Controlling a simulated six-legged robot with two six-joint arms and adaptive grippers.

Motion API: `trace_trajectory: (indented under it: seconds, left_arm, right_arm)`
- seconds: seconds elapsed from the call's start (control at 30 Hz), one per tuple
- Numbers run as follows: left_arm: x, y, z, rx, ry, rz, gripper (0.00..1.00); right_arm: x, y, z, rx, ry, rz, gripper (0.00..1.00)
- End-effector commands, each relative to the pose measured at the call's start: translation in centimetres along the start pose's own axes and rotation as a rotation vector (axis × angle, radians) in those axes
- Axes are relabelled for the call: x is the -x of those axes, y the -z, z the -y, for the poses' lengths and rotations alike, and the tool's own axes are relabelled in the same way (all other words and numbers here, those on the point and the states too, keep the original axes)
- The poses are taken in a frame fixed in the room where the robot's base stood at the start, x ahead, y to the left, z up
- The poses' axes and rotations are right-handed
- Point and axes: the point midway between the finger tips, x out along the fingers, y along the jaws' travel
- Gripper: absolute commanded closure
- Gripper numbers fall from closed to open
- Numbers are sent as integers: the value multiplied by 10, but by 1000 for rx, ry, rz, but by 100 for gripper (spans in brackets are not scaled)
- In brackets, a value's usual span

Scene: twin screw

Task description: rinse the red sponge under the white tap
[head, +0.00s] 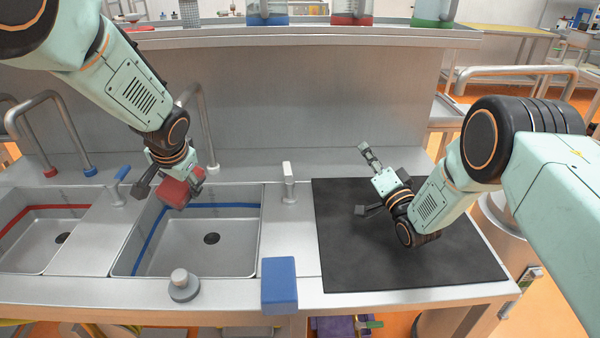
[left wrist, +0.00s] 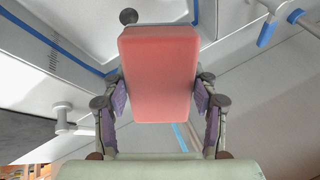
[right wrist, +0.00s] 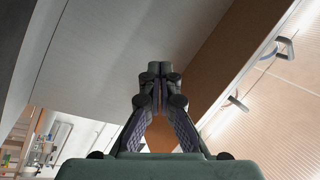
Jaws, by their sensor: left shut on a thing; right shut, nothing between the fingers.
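My left gripper (head: 172,183) is shut on the red sponge (head: 178,193), which it holds in the air over the back left of the blue-striped basin (head: 254,235). In the left wrist view the sponge (left wrist: 160,75) sits between both finger pads (left wrist: 160,100). The white tap (head: 210,140), with a white ring at its base, stands behind the basin. My left arm hides part of its spout. I see no running water. A white lever (head: 288,183) stands right of the basin. My right gripper (head: 367,154) is shut and empty above the black mat; its fingers meet in the right wrist view (right wrist: 160,78).
A red-striped basin (head: 40,243) lies at left, with red-ringed and blue-ringed taps (head: 65,112) behind it. A blue lever (head: 120,185) stands between the basins. A blue block (head: 279,285) and a grey knob (head: 183,284) are at the front. The black mat (head: 410,270) is bare.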

Motion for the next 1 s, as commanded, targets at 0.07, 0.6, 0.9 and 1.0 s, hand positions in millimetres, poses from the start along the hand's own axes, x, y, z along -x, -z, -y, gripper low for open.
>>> trace_trajectory:
  seconds: [0.07, 0.6, 0.9, 1.0]
  left_arm:
    - [0, 0, 0, 0, 0, 0, 70]
    - [0, 0, 0, 0, 0, 0, 70]
    - [0, 0, 0, 0, 0, 0, 70]
    - [0, 0, 0, 0, 0, 0, 70]
  right_arm:
    - [6, -27, 5, -143, -36, 32, 100]
    - [45, -120, 17, -692, -237, 107, 100]
    - [12, -126, 12, -694, -235, 108, 100]
    - [0, -129, 9, -694, -235, 108, 100]
